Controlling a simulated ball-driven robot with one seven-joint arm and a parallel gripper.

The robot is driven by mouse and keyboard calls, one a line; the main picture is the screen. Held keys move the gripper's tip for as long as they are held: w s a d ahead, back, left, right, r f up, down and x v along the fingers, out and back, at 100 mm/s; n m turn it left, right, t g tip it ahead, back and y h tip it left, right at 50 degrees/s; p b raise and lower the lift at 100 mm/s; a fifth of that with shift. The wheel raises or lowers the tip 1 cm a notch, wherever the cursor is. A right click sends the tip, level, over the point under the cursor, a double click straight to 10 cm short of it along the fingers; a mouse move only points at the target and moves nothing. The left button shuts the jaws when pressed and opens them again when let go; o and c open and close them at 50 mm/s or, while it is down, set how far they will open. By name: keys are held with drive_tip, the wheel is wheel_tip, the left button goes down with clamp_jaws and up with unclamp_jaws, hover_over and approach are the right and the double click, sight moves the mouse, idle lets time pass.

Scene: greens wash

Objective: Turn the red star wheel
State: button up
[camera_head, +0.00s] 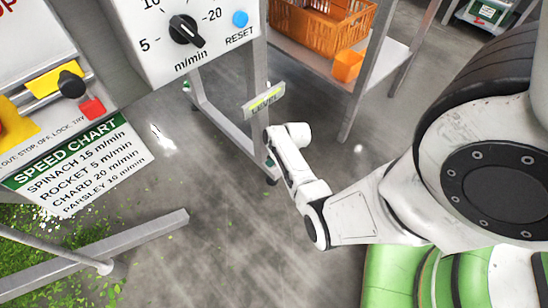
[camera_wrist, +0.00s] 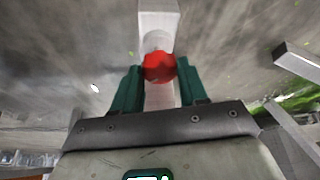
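The red star wheel (camera_wrist: 158,66) shows in the wrist view, in front of a pale grey metal post. My gripper (camera_wrist: 160,76) has its two green fingers apart, one on each side of the wheel. The finger edges lie very close to the wheel's sides; I cannot tell whether they touch it. In the head view my white arm reaches from the right to beside a machine leg below the LEVEL sign (camera_head: 264,100). The fingers and the wheel are not clearly visible there.
The control box with a black dial (camera_head: 187,31) and blue RESET button (camera_head: 240,18) is at the top. A speed chart (camera_head: 82,163) hangs at left. A shelf holds an orange crate (camera_head: 318,27) and orange tub (camera_head: 347,66). A metal bar (camera_head: 110,255) crosses the lower left.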

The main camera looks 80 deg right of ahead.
drive_tip(key=c, duration=0.5)
drive_tip(key=shift+c, duration=0.2)
drive_tip(key=shift+m+p, duration=0.35)
drive_tip(key=shift+m, duration=0.05)
drive_tip(key=shift+a+r+m+g+h+p, duration=0.15)
drive_tip(key=shift+m+g+h+p, duration=0.2)
drive_tip(key=shift+m+p, duration=0.5)
drive_tip(key=shift+w+a+m+g+h+p, duration=0.1)
drive_tip(key=shift+m+g+h+p, duration=0.3)
drive_tip(key=shift+m, duration=0.95)
drive_tip(key=shift+w+m+g+h+p, duration=0.15)
drive_tip(key=shift+m+h, duration=0.3)
drive_tip(key=shift+m, duration=0.85)
drive_tip(key=o, duration=1.1)
drive_tip(key=shift+c, duration=0.2)
